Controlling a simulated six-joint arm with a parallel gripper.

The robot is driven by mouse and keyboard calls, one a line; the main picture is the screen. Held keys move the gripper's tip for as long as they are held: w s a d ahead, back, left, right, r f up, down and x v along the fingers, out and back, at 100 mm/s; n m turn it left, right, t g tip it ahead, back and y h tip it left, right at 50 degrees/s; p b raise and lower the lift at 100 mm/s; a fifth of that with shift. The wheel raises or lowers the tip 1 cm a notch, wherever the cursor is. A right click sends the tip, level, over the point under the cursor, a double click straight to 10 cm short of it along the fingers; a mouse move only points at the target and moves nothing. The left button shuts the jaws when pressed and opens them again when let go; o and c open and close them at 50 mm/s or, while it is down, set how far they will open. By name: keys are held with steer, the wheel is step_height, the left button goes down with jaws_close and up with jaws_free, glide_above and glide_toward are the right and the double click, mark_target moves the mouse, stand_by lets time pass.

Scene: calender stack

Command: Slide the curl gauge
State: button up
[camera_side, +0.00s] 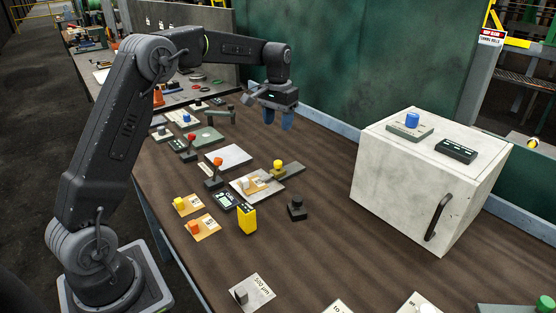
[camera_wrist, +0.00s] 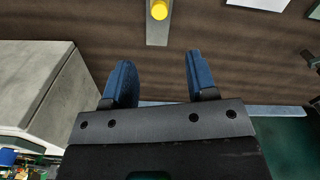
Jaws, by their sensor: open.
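No label in view names the curl gauge, so I cannot tell for sure which thing it is. A yellow round knob (camera_side: 278,165) stands on a narrow grey strip (camera_side: 292,171) on the brown table; this may be the gauge. The knob (camera_wrist: 159,9) and strip (camera_wrist: 157,34) also show at the top of the wrist view, cut by its edge. My gripper (camera_side: 278,118) is open and empty, with blue fingers, above the table behind the strip. In the wrist view my gripper (camera_wrist: 158,62) has its fingers apart, with the knob beyond their tips.
A pale cabinet (camera_side: 398,180) with a black handle stands at right, bearing a blue-knobbed plate (camera_side: 410,130) and a black box (camera_side: 456,151). A yellow block (camera_side: 247,219), a black knobbed piece (camera_side: 297,208) and several plates crowd the left and front. Bare table lies between strip and cabinet.

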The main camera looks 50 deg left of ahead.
mark_target(278, 162)
step_height(278, 162, down, 13)
steer(key=shift+f, duration=0.1)
stand_by(0.3)
steer(key=shift+c, duration=0.3)
jaws_close()
